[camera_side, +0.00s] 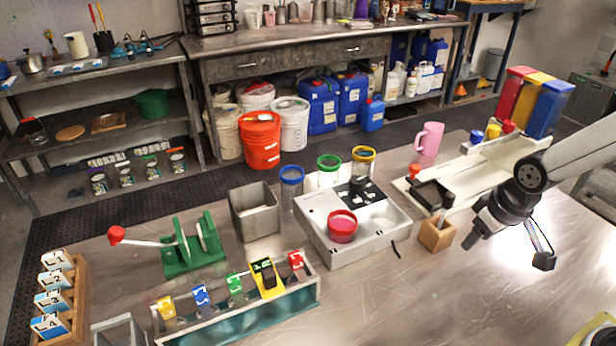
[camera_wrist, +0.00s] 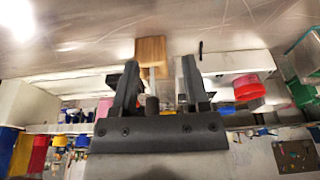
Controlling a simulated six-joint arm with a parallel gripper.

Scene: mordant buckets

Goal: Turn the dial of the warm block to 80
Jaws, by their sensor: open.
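A light grey box with round wells, which looks like the warm block (camera_side: 352,248), stands on the steel table in the side view. A red cup (camera_side: 342,226) sits in its front and a black panel covers part of its top. I cannot make out a dial or its setting. In the wrist view the block's pale side (camera_wrist: 232,62) and the red cup (camera_wrist: 249,87) show at the right. My gripper (camera_side: 508,252) is open and empty, above the table to the right of the block. Its two fingers (camera_wrist: 160,70) also show in the wrist view.
A wooden holder (camera_side: 437,235) with a dark-handled tool stands between block and gripper; it shows between the fingers in the wrist view (camera_wrist: 150,46). Behind are a pink mug (camera_side: 428,140) and clear jars with coloured rims. A grey bin (camera_side: 255,213) stands left.

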